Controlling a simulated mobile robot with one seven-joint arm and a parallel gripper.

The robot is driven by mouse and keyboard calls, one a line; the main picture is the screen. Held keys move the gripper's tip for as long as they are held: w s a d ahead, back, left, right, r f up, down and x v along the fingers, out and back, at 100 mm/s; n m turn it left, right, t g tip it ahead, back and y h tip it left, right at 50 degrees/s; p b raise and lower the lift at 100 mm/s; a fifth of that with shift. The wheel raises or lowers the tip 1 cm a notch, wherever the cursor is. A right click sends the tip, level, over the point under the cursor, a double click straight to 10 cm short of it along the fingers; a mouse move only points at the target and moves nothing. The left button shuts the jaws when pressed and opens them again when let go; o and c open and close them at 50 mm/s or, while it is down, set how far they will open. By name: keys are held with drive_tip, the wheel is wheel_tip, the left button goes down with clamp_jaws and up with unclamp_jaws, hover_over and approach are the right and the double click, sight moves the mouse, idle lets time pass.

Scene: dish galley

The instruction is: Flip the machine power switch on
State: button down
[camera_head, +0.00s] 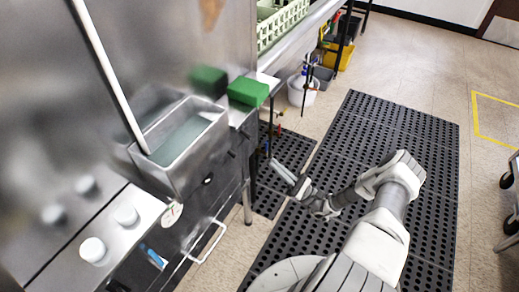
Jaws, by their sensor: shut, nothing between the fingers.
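The steel dish machine (150,45) fills the left side, with a white slanted bar handle (108,75) and an open tray of water (182,140) at its front. Small dark fittings (208,180) sit on the front panel below the tray. They are too small to tell whether one is the power switch or how it is set. My gripper (277,167) is shut and empty. It is to the right of the machine front, over the black mat, and appears apart from the panel.
A green block (248,92) sits on the ledge beside the tray. Buckets (302,90) stand under the rack table. Black mats (375,135) cover open floor; a cart (512,195) is at right.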

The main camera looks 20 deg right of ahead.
sight(246, 134)
drive_tip(key=x, duration=0.9)
drive_tip(key=shift+w+a+r, duration=0.15)
drive_tip(key=shift+a+r, duration=0.05)
drive_tip(key=shift+a, duration=0.15)
drive_tip(key=shift+d+r+p, duration=0.15)
drive_tip(key=shift+r+p, duration=0.05)
drive_tip(key=shift+p, duration=0.35)
drive_tip(key=shift+s+d+r+g+h+p, duration=0.25)
drive_tip(key=shift+r+g+h+p, duration=0.4)
drive_tip(key=shift+p, duration=0.9)
drive_tip(key=g+h+p, duration=0.1)
drive_tip(key=p, duration=0.2)
drive_tip(key=r+g+h+p, duration=0.1)
drive_tip(key=h+p, duration=0.1)
drive_tip(key=p, duration=0.1)
drive_tip(key=s+r+g+h+p, duration=0.1)
drive_tip(key=g+p, duration=0.1)
drive_tip(key=p, duration=0.1)
drive_tip(key=shift+d, duration=0.5)
